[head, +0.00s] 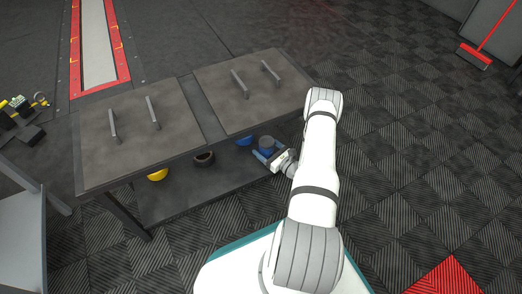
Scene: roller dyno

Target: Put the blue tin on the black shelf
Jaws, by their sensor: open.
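The blue tin (266,142), a small upright cylinder with a greyish top, is at the right end of the dark lower shelf (216,184) under the workbench. My gripper (266,153) reaches in low from the right and is open, with its fingers at the tin. The tin appears to stand between or just behind the fingertips; I cannot tell whether they touch it. The tin's lower part is hidden by the gripper.
A blue object (243,141), a dark bowl-like object (204,158) and a yellow bowl (157,174) also sit on the lower shelf. The workbench top (145,135) with upright handles overhangs them. A grey stand (22,215) is at left.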

